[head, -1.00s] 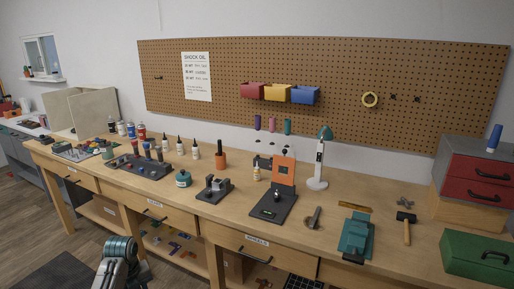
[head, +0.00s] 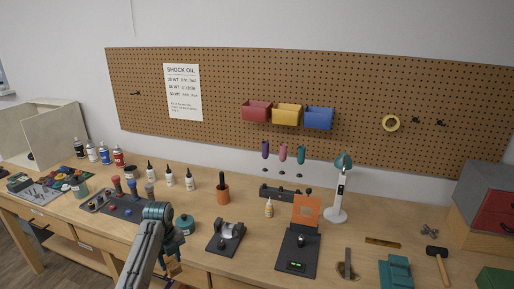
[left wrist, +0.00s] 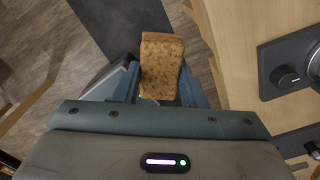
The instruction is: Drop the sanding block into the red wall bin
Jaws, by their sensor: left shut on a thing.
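My left gripper (head: 171,262) is in front of the bench edge in the head view, below the worktop's middle left. In the left wrist view it is shut on the sanding block (left wrist: 162,67), a tan, speckled block held between the two blue fingers. In the head view the block is mostly hidden by my arm. The red wall bin (head: 257,110) hangs on the pegboard at the left of a row of three, well above and to the right of the gripper. Its inside cannot be seen clearly. My right gripper is not in view.
A yellow bin (head: 287,115) and a blue bin (head: 318,118) hang right of the red one. The air before the pegboard is clear.

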